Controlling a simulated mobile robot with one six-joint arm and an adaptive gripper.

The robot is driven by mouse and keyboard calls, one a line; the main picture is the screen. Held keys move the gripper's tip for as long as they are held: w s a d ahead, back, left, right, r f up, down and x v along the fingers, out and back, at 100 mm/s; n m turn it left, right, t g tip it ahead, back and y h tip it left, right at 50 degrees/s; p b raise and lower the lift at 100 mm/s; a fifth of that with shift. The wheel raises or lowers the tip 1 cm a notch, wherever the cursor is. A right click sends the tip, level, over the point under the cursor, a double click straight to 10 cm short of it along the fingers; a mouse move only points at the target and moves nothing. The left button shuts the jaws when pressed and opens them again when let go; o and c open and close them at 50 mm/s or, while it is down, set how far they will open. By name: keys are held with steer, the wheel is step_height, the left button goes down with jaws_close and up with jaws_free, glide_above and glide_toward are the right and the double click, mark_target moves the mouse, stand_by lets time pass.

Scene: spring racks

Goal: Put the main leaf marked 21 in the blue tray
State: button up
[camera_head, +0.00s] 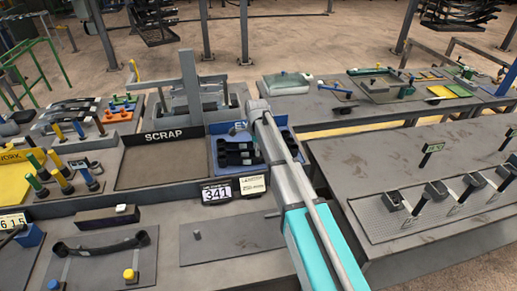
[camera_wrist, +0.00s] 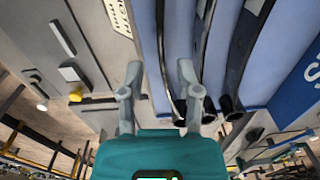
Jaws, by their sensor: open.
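The blue tray (camera_head: 213,165) stands right of the scrap bin in the head view. Several black pieces (camera_head: 235,154) lie in it, partly hidden by my arm. The wrist view shows its blue floor (camera_wrist: 228,55) with long, dark, curved leaves (camera_wrist: 245,45) side by side. My gripper (camera_wrist: 160,68) is open, its two fingers apart with nothing held between them. It appears above the tray's left edge in the wrist view; the height is unclear. No number 21 is readable on any leaf.
A grey bin marked SCRAP (camera_head: 160,168) adjoins the tray. A dark leaf-like bar (camera_head: 100,243) lies on the front left mat.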

step_height(320, 180, up, 6)
steer(key=p, duration=0.5)
steer(key=shift+r+p, duration=0.2)
steer(key=shift+p, duration=0.15)
stand_by(0.5)
steer(key=shift+s, duration=0.15)
steer(key=s+d+n, duration=1.5)
steer(key=s+d, duration=0.8)
steer(key=s, duration=0.2)
steer(key=shift+s+d, duration=0.3)
